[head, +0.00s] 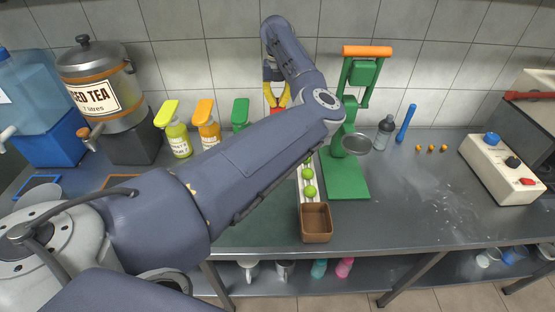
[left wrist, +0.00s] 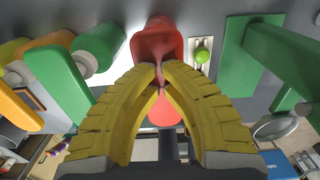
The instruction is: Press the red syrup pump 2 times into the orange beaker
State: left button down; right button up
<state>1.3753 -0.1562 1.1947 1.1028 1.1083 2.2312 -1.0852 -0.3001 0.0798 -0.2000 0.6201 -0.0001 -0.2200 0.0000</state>
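The red syrup pump (head: 278,111) stands by the back wall, largely hidden behind my left arm in the head view. My left gripper (head: 277,104) points down just over it. In the left wrist view the yellow fingers (left wrist: 160,72) converge with their tips together or almost together. Red parts of the pump (left wrist: 156,42) show beyond and between them. The tips overlap the pump in this view; I cannot tell whether they touch it. I cannot make out an orange beaker; my arm covers much of the counter in front of the pumps. My right gripper is out of view.
Yellow (head: 177,132), orange (head: 206,124) and green (head: 240,114) pump bottles stand left of the red one. A green press (head: 346,178) stands to the right, beside a rail with green balls (head: 309,190) and a brown box (head: 316,223).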

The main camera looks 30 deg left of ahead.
pick_arm(q)
jog(key=shift+f, duration=1.55)
jog(key=shift+r, duration=3.15)
jog(key=shift+r, duration=0.1)
jog(key=shift+r, duration=2.95)
